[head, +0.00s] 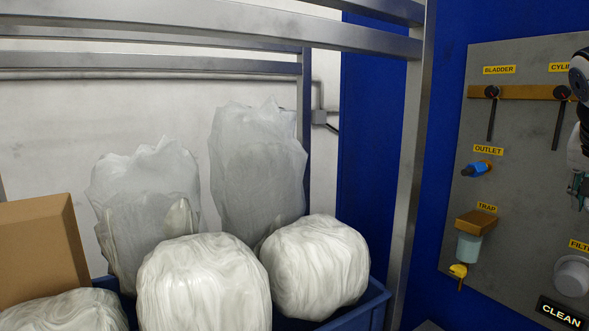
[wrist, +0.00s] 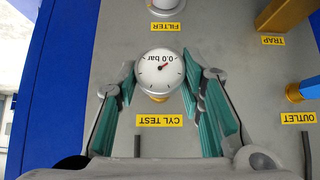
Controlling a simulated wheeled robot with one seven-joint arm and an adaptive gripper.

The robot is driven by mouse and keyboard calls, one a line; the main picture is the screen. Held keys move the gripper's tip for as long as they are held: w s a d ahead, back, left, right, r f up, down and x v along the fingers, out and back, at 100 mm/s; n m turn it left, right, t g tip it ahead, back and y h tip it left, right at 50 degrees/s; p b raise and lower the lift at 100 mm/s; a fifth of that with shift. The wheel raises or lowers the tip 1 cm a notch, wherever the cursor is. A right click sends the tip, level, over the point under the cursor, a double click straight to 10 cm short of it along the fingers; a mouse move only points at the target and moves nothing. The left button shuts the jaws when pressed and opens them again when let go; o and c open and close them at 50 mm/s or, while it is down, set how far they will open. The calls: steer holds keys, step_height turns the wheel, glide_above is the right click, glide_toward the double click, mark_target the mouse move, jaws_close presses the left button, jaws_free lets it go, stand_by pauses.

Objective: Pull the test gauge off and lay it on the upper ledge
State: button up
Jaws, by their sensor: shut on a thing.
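The test gauge (wrist: 160,70) is a round white dial reading 0.0 bar, with a brass fitting (wrist: 158,98) at its edge beside the CYL TEST label (wrist: 161,121) in the wrist view. My gripper (wrist: 159,76) is shut on the gauge, with a teal finger on each side of it. Whether the fitting is still seated in the panel cannot be told. In the head view only a sliver of my gripper (head: 576,184) shows at the right edge, and the gauge is not visible there. I cannot make out the upper ledge with certainty.
The grey panel (head: 520,210) carries a brass bar (head: 525,92) with black levers, a blue OUTLET valve (head: 477,168) and a TRAP bowl (head: 469,247). A steel frame post (head: 408,190) stands left of it. Wrapped bundles (head: 203,285) fill a blue crate (head: 372,304).

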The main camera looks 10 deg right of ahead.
steer(key=shift+s+a+b, duration=0.25)
steer(key=shift+s+a, duration=0.05)
steer(key=shift+a, duration=0.45)
steer(key=shift+s+a+b, duration=0.2)
steer(key=shift+s+a, duration=0.1)
steer(key=shift+a, duration=0.4)
steer(key=w+a+f+b, duration=0.1)
steer(key=w+f+b, duration=0.1)
steer(key=f+b, duration=1.1)
steer(key=w+a+f+b, duration=0.1)
steer(key=w+f+b, duration=0.2)
steer(key=f+b, duration=1)
steer(key=w+a+f+b, duration=0.2)
steer(key=w+f+b, duration=0.1)
steer(key=f+b, duration=1)
step_height(320, 180, down, 5)
steer(key=shift+w+f, duration=0.15)
steer(key=shift+f, duration=0.6)
steer(key=shift+f, duration=0.8)
steer(key=shift+f, duration=0.25)
steer(key=o, duration=1.4)
